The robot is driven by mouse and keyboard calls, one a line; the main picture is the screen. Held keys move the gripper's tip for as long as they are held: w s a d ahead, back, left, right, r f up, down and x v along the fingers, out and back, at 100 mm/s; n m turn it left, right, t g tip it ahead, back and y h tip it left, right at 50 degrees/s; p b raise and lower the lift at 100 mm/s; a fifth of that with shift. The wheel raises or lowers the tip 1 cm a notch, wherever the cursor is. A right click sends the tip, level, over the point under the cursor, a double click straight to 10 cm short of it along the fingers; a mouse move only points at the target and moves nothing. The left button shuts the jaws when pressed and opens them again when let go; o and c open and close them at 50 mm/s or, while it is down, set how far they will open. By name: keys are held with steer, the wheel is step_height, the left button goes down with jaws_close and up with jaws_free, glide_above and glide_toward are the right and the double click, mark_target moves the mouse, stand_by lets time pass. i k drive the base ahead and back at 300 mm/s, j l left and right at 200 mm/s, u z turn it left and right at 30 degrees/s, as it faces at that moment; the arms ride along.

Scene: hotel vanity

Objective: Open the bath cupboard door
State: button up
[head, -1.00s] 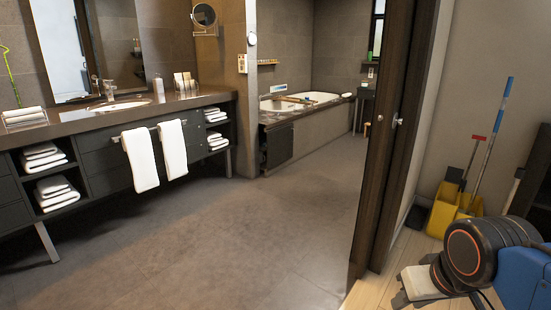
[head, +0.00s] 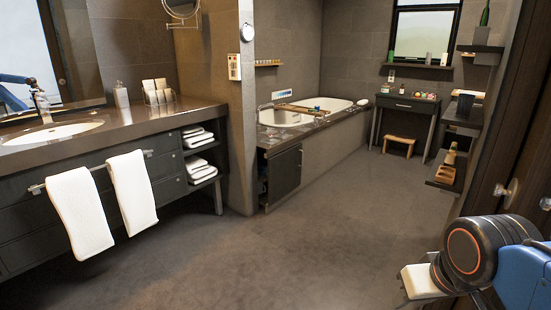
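The bath cupboard door (head: 284,174) is a small dark panel low at the near end of the bathtub surround, in the middle of the head view. A narrow dark gap shows along its left edge. My gripper (head: 418,282) seems to be the pale block at the end of my arm, at the lower right. It is far nearer to me than the door and well apart from it. Its fingers cannot be made out, and nothing is seen held.
A vanity counter (head: 130,122) with two white hanging towels (head: 132,190) runs along the left. A dark door frame (head: 515,130) stands close on the right. A small stool (head: 399,143) and a desk (head: 408,104) are at the back. The grey floor (head: 310,245) between is clear.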

mark_target(284, 169)
steer(key=i, duration=0.95)
steer(key=i+z, duration=0.1)
steer(key=i, duration=0.9)
steer(key=i+j, duration=0.15)
steer(key=i, duration=0.8)
steer(key=i+j, duration=0.1)
steer(key=i, duration=0.9)
steer(key=z, duration=0.05)
